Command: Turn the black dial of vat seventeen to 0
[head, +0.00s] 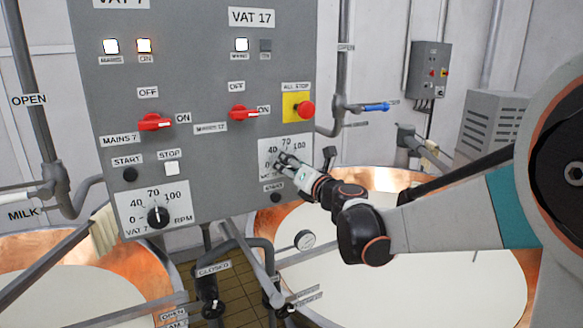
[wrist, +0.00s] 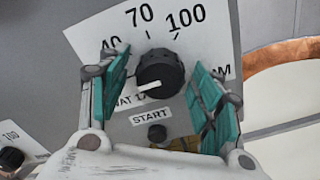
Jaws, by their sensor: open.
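The black dial of vat 17 (wrist: 160,72) sits on a white scale plate (wrist: 95,35) marked 40, 70 and 100. Its white pointer line points left and slightly down in the wrist view, below the 40. The 0 mark is hidden there, around my left finger. My gripper (wrist: 159,62) is open, with one teal-padded finger on each side of the dial. Gaps show between the fingers and the dial, so I see no grip. In the head view my gripper (head: 285,162) is in front of the vat 17 plate (head: 305,147) and covers the dial.
A black START button (wrist: 157,132) is just below the dial. The grey panel (head: 205,80) also carries red switches (head: 243,113), a red all-stop button (head: 305,110) on yellow and the vat 7 dial (head: 158,215). Copper vats (head: 400,178) stand below, with pipes around them.

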